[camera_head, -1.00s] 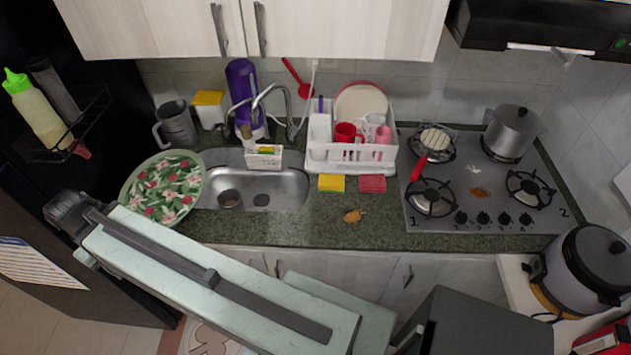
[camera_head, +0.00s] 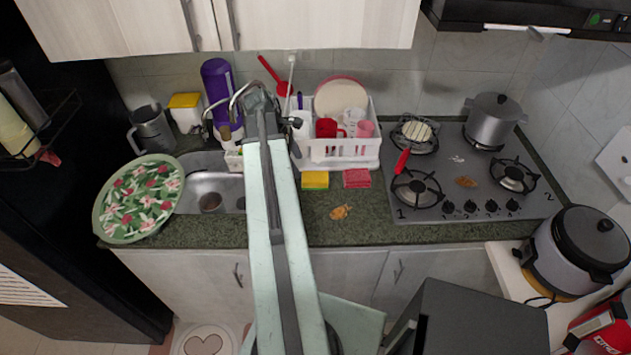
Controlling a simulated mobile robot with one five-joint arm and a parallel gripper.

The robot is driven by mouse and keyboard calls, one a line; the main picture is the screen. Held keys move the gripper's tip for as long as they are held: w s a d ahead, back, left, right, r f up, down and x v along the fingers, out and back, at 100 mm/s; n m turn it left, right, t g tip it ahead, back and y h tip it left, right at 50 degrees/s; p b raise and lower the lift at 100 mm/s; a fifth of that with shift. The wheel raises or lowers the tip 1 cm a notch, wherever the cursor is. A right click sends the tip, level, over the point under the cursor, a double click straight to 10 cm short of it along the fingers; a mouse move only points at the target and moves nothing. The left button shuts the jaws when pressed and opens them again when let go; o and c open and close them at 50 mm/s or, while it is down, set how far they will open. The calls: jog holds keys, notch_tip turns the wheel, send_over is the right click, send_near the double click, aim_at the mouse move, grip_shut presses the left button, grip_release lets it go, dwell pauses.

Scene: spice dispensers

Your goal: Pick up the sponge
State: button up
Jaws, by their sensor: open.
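A yellow sponge (camera_head: 315,180) with a darker lower edge lies on the green granite counter in front of the white dish rack. A red-pink sponge or cloth (camera_head: 356,178) lies just to its right, with a small gap between them. My pale green arm reaches up the picture over the counter edge and the sink. Its dark far end is near the tap, left of and behind the yellow sponge.
The dish rack (camera_head: 340,150) holds cups and a plate. The tap (camera_head: 236,95) and purple bottle (camera_head: 217,85) stand behind the sink. A floral plate (camera_head: 138,198) is at left, the stove (camera_head: 465,185) at right.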

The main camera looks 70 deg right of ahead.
aim_at(316, 176)
jog(key=shift+g, duration=0.3)
jog(key=s, duration=0.1)
jog(key=s+d, duration=0.2)
jog(key=shift+s, duration=0.4)
jog(key=b+x, duration=0.7)
jog(key=x, duration=0.1)
jog(key=shift+w+a+f+b, duration=0.2)
jog(key=shift+w+a+b, duration=0.15)
jog(key=shift+b, duration=0.05)
jog(key=shift+r, duration=0.2)
jog(key=c, duration=1.1)
